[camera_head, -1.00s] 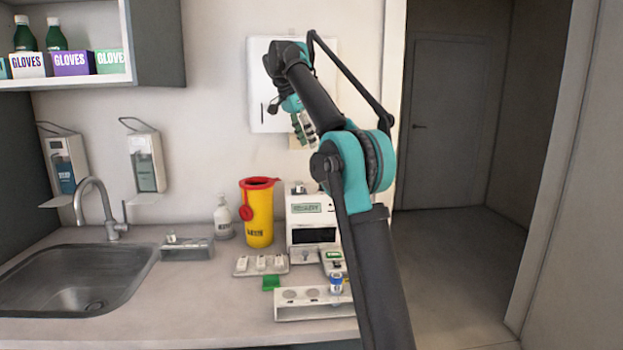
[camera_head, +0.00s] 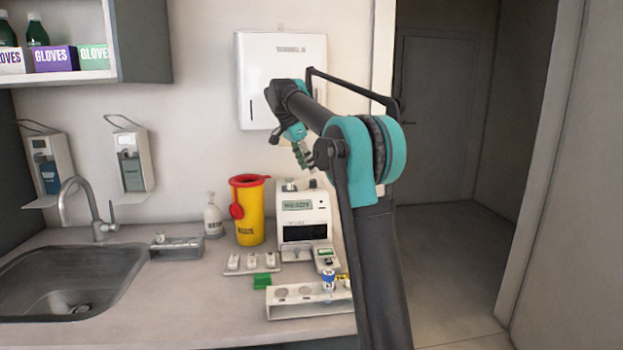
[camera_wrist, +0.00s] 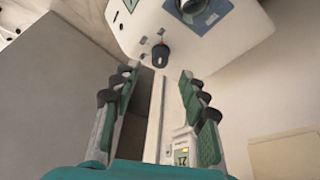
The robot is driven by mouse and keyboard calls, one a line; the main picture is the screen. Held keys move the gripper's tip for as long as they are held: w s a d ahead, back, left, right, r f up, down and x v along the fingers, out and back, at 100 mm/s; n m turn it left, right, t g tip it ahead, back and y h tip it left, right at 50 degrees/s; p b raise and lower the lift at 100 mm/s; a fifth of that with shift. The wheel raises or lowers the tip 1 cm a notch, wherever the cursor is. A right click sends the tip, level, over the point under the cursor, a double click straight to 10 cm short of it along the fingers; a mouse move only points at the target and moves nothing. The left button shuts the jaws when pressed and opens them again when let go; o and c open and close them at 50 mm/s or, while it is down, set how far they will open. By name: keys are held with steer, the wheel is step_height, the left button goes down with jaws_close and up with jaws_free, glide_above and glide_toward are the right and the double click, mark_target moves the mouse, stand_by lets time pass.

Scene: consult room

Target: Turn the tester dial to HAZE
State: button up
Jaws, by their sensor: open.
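The white tester (camera_head: 318,216) stands on the counter with its display reading READY. Small parts show on its top, too small to read in the head view. My gripper (camera_head: 303,156) is just above the tester's top, tilted downward. In the wrist view my gripper (camera_wrist: 160,85) is open and empty, with green-padded fingers on both sides. Beyond the fingertips is a white panel (camera_wrist: 225,50) with a dark knob (camera_wrist: 160,55), apart from the fingers. It may be the tester and its dial. I cannot read the HAZE mark or the knob's setting.
A yellow bin with red lid (camera_head: 250,215) stands left of the tester. In front are a small meter (camera_head: 325,258), a white rack (camera_head: 300,310), a green block (camera_head: 263,281) and a white tray (camera_head: 252,270). A sink (camera_head: 110,275) is at left.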

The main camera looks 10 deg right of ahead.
mark_target(313, 180)
steer(key=shift+x, duration=2.65)
steer(key=shift+d, duration=0.1)
steer(key=shift+c, duration=0.5)
jaws_close()
